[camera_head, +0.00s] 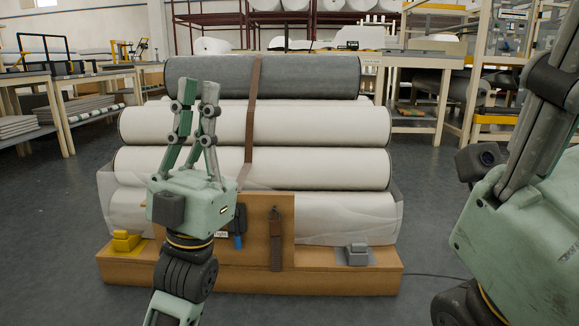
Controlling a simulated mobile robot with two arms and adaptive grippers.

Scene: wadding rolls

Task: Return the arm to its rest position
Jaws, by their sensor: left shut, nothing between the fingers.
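My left gripper (199,93) stands upright left of centre, its fingers pointing up in front of the stack of rolls. Its fingers are shut with nothing between them. It hides part of the rolls and the left part of the wooden panel. My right gripper (548,100) is large and close at the right edge. Its fingers run up and out of the picture, so the tips are cut off and their state does not show.
A stack of white rolls (330,168) with a grey roll (310,78) on top rests on a wooden base (345,281). A brown strap (251,120) crosses it. Tables (75,80) stand at left, shelving (480,60) at back right. Floor (50,240) at left is clear.

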